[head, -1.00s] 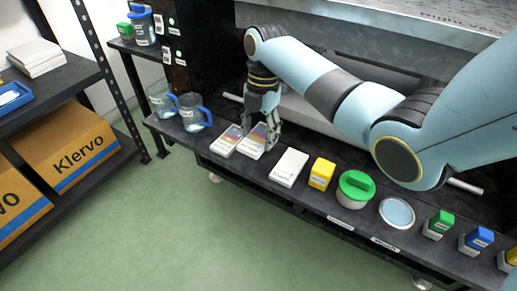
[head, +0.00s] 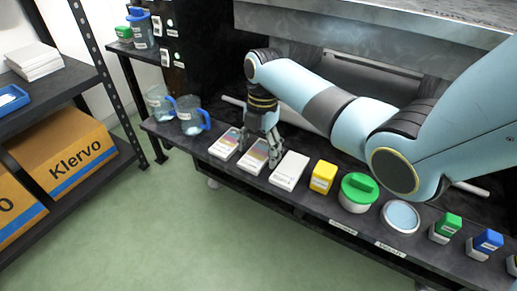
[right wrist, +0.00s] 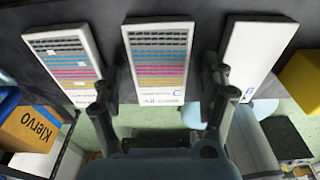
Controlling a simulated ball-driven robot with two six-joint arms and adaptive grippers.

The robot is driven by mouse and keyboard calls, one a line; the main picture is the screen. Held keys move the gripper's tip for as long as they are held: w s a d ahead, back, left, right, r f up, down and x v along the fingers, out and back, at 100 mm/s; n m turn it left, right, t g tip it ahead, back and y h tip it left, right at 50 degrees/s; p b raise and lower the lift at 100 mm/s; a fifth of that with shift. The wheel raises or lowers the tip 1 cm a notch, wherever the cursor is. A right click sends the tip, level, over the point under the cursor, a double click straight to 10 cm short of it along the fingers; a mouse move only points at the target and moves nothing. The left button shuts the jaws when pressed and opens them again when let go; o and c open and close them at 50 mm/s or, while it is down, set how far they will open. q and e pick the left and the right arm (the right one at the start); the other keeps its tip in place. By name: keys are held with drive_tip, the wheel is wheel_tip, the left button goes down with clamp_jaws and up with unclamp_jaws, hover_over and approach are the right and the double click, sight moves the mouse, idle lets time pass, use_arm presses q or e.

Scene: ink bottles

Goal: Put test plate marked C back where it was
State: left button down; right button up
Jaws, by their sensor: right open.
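The test plate marked C (head: 251,159) lies flat on the dark shelf, with striped colour bands. In the right wrist view it is the middle plate (right wrist: 160,62), its C mark at the end nearer my gripper. My right gripper (head: 264,158) is over this plate and hides part of it in the head view. In the right wrist view the fingers of my right gripper (right wrist: 160,98) are spread wide, one on each side of the plate's near end, with gaps; whether they touch it I cannot tell. My left gripper is not in view.
Blue-handled jugs (head: 191,116) stand at the left end.

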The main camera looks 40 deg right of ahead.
sight(258, 153)
wheel_tip(258, 153, up, 3)
drive_tip(key=shift+w+d+r+p, duration=0.1)
drive_tip(key=shift+w+d+p, duration=0.05)
drive_tip(key=shift+p, duration=0.6)
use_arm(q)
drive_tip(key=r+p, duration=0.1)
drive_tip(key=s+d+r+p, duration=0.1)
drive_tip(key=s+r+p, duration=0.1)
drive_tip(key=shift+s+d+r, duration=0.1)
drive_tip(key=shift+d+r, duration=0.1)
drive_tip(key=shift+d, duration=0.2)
use_arm(e)
wheel_tip(258, 153, up, 9)
drive_tip(key=d, duration=0.1)
drive_tip(key=shift+w, duration=0.15)
